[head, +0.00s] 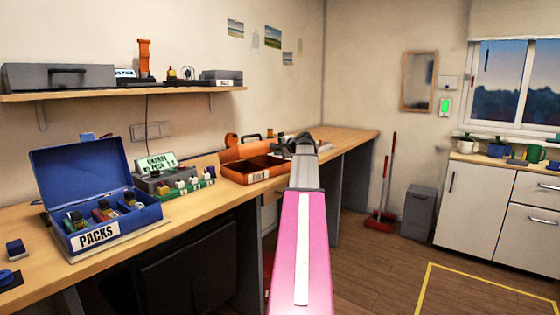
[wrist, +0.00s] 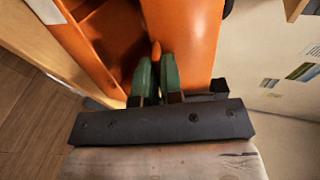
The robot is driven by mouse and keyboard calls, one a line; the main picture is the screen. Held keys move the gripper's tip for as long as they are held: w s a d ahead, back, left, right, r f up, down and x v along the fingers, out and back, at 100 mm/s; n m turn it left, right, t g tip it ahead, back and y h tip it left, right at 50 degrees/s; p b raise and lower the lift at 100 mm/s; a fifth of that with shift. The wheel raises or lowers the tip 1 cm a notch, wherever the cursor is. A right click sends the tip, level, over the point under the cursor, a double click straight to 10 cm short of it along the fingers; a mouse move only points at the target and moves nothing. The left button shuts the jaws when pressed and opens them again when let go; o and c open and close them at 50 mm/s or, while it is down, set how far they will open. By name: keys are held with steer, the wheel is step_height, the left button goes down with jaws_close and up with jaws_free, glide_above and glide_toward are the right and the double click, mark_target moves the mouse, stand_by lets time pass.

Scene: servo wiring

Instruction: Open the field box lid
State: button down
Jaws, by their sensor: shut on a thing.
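The orange field box (head: 240,175) stands on the workbench in the head view, with a white label on its front. Its lid (head: 243,152) is raised at the back and the inside of the box shows. In the wrist view the box's open inside (wrist: 112,42) is at the left and the orange lid panel (wrist: 188,32) is at the right. My gripper (wrist: 157,62) has its green fingers shut on a small orange tab (wrist: 156,50) at the lid. In the head view my pink arm hides the box's right side, and the fingertips of my gripper are hard to make out.
A blue open box marked PACKS (head: 95,210) stands at the left of the bench. A charger (head: 163,178) and a green rack (head: 190,187) sit between the two boxes. A shelf (head: 130,94) with cases hangs above. The bench's far right end (head: 350,134) is clear.

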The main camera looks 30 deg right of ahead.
steer(key=w+r+g, duration=0.1)
steer(key=r, duration=0.1)
steer(key=w+r+g, duration=0.1)
steer(key=w+r, duration=0.1)
steer(key=r, duration=0.1)
steer(key=w+r+g, duration=0.2)
steer(key=shift+a+r+h, duration=0.3)
steer(key=shift+a+h, duration=0.05)
steer(key=shift+h, duration=0.05)
steer(key=w+r+g, duration=0.1)
steer(key=w, duration=0.1)
steer(key=w+a+r+g, duration=0.1)
steer(key=w+r, duration=0.1)
steer(key=w+r+g+h, duration=0.1)
steer(key=w+g, duration=0.1)
steer(key=shift+a+r, duration=0.2)
steer(key=shift+a, duration=0.05)
steer(key=w+a+r, duration=0.1)
steer(key=w+a, duration=0.2)
steer(key=w, duration=1)
steer(key=shift+r, duration=0.2)
steer(key=shift+a, duration=0.15)
steer(key=c, duration=1.3)
jaws_free()
steer(key=shift+o, duration=0.2)
steer(key=shift+r, duration=0.1)
